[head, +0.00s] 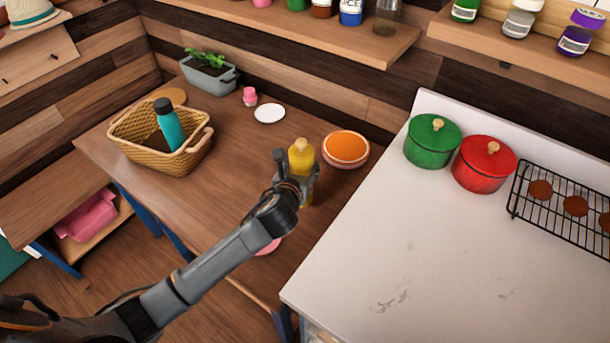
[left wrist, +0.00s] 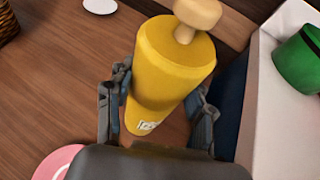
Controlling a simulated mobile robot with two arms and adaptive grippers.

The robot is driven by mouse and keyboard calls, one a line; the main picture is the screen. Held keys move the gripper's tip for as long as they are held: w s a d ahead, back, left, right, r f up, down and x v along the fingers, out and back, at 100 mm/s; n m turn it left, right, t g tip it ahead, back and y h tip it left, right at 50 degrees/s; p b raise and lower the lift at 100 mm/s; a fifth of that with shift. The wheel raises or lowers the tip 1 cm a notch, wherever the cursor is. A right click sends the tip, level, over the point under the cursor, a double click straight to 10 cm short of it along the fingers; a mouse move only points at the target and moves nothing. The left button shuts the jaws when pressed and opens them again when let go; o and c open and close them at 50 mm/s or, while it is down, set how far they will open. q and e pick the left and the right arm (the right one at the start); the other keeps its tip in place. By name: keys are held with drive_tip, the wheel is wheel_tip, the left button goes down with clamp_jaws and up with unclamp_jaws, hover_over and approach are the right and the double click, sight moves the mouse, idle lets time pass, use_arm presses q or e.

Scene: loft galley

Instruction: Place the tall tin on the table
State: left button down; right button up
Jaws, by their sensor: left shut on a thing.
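The tall tin (head: 301,155) is yellow with a pale wooden knob. It stands about upright over the right part of the wooden table (head: 235,150), close to the white counter. My left gripper (head: 296,184) is shut on the tin, with a finger on either side of it. In the left wrist view the tin (left wrist: 172,65) is between the fingers of my left gripper (left wrist: 157,112), with a small label low on its side. I cannot tell whether its base touches the table. My right gripper is not in view.
An orange-topped round dish (head: 346,149) is right behind the tin. A pink round thing (head: 268,247) is partly hidden by my arm. A wicker basket (head: 160,150) with a teal bottle (head: 169,125), a white plate (head: 270,113) and a planter (head: 209,77) are farther left. The white counter (head: 400,240) borders the right.

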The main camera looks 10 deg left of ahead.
sight(310, 198)
use_arm(q)
drive_tip(key=shift+w+d+f, duration=0.25)
drive_tip(key=shift+w+f, duration=0.1)
drive_tip(key=shift+f, duration=0.15)
drive_tip(key=shift+w+d+f, duration=0.1)
drive_tip(key=shift+w+f, duration=0.05)
drive_tip(key=shift+f, duration=1.6)
drive_tip(key=shift+f, duration=0.2)
drive_tip(key=c, duration=0.5)
unclamp_jaws()
